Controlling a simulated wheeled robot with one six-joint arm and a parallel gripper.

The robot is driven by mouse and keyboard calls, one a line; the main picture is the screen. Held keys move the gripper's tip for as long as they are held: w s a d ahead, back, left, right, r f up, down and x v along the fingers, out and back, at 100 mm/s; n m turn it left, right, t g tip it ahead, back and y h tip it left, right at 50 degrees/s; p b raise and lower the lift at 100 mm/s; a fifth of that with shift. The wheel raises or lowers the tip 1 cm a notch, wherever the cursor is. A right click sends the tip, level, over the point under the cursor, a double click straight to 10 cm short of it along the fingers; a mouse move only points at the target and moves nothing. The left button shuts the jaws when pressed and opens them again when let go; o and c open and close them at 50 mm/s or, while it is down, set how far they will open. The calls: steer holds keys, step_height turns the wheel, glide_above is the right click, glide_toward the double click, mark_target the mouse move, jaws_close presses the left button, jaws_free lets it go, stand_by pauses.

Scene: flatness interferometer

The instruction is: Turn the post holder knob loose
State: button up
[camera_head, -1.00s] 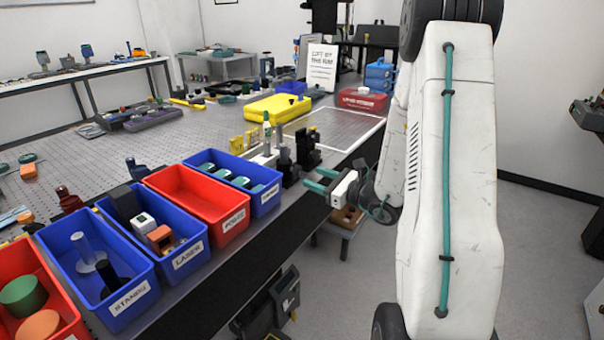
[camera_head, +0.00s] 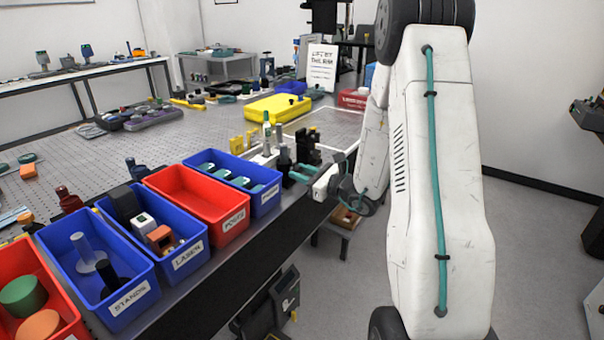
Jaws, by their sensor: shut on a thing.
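A black post holder (camera_head: 284,159) with a silver post (camera_head: 279,134) stands upright near the table's front edge, right of the blue bin. My gripper (camera_head: 296,172) has teal fingers and reaches in from the right at the holder's side. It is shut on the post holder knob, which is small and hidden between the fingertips. I cannot tell the knob's turn angle.
A black mount (camera_head: 307,146) stands close behind my gripper. A blue bin (camera_head: 268,199) and a red bin (camera_head: 222,226) line the front edge at left. A yellow case (camera_head: 277,108) and a white sign (camera_head: 322,68) are farther back.

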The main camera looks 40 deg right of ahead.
steer(key=shift+n, duration=0.3)
steer(key=n, duration=1.2)
steer(key=shift+n, duration=0.4)
steer(key=shift+n+y, duration=0.3)
steer(key=shift+n, duration=1.9)
steer(key=o, duration=1)
steer(key=shift+c, duration=0.2)
steer(key=shift+s, duration=0.1)
